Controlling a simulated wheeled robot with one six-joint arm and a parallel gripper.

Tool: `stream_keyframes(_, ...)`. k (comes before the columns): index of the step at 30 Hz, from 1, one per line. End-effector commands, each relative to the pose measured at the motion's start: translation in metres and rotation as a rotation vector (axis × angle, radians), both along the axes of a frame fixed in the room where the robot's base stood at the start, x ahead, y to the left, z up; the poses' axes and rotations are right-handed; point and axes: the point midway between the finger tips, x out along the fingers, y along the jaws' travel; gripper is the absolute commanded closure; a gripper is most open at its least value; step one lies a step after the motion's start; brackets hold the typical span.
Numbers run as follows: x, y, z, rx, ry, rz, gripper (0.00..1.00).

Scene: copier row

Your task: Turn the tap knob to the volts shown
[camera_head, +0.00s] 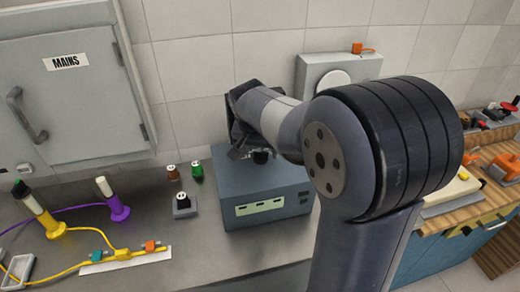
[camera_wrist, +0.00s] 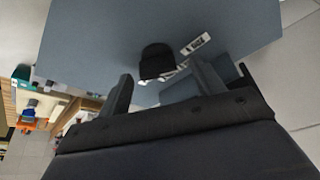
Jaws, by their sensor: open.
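A blue-grey box (camera_head: 262,190) stands on the bench, with a pale label strip (camera_head: 260,205) on its front that is too small to read. A black knob (camera_head: 261,157) sits on its top, partly hidden by my gripper (camera_head: 245,150). In the wrist view the black knob (camera_wrist: 157,60) stands on the box's flat top (camera_wrist: 100,40), with white markings beside it, one a small tilted label (camera_wrist: 196,44) that I cannot read. My gripper (camera_wrist: 162,78) is open, with its two fingers on either side of the knob's near side. I cannot tell whether they touch it.
A grey MAINS cabinet (camera_head: 70,95) hangs at the left. Left of the box are small brown (camera_head: 173,173) and green (camera_head: 196,171) parts and a black plug on a grey base (camera_head: 184,205). Yellow cable (camera_head: 80,263) lies at the front left. A wooden-topped bench (camera_head: 470,205) stands right.

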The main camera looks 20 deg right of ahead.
Motion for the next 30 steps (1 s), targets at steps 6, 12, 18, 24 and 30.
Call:
stream_keyframes(6,-0.012,0.008,0.038,0.001,-0.007,0.002,0.36)
stream_keyframes(12,-0.025,0.015,0.073,0.001,-0.007,0.003,0.36)
stream_keyframes(18,-0.032,0.019,0.092,0.0,-0.005,0.002,0.36)
stream_keyframes(24,-0.034,0.019,0.094,0.0,-0.001,0.001,0.36)
stream_keyframes(30,-0.034,0.019,0.093,0.0,-0.002,0.001,0.36)
